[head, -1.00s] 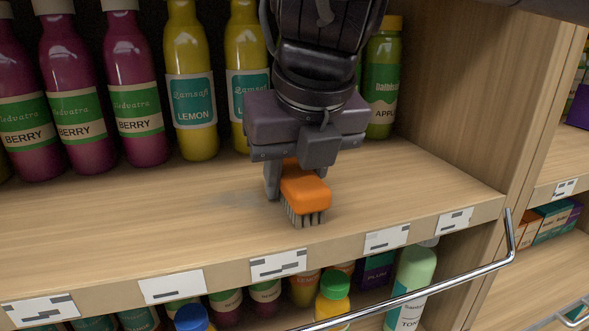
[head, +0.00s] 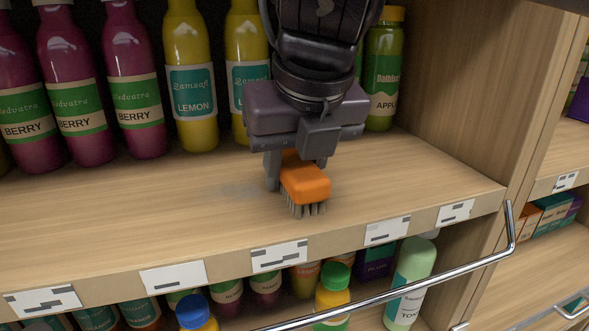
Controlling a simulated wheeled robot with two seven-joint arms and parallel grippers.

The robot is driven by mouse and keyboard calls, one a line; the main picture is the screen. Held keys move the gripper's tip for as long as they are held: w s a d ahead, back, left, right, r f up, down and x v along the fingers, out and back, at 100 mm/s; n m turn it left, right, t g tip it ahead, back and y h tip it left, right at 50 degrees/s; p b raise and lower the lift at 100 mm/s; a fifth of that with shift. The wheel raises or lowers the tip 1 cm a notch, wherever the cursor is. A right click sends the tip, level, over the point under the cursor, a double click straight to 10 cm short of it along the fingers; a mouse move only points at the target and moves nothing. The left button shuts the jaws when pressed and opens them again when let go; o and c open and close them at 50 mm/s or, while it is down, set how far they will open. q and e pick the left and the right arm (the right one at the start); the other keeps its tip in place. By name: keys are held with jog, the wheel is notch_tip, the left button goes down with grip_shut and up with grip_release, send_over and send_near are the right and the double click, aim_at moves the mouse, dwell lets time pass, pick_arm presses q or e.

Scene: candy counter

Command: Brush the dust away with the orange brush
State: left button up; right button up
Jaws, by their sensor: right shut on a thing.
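My right gripper (head: 297,172) reaches down from the top and is shut on the orange brush (head: 304,184). The brush's grey bristles point down at the wooden shelf (head: 120,222), near its front edge. They look to be at the shelf surface, but I cannot tell for sure that they touch. A faint grey patch of dust (head: 238,188) lies on the shelf just left of the brush. Part of the patch may be hidden behind the gripper. My left gripper is not in view.
Berry bottles (head: 133,85), lemon bottles (head: 191,80) and a green apple bottle (head: 384,75) stand along the back. A metal rail (head: 430,276) runs in front of the lower shelf, which holds more bottles. The shelf's front left is clear.

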aim_at(276, 198)
jog(key=shift+w, duration=0.8)
jog(key=shift+s+f, duration=0.1)
jog(key=shift+s, duration=1.7)
jog(key=shift+w, duration=0.1)
jog(key=shift+w, duration=1.4)
jog(key=shift+s+a+f, duration=0.15)
jog(key=shift+s+a, duration=0.05)
jog(key=shift+s, duration=0.25)
jog(key=shift+s+a+f, duration=0.1)
jog(key=shift+s+a, duration=0.1)
jog(key=shift+s, duration=0.2)
jog(key=shift+s+a, duration=0.45)
jog(key=shift+s, duration=0.4)
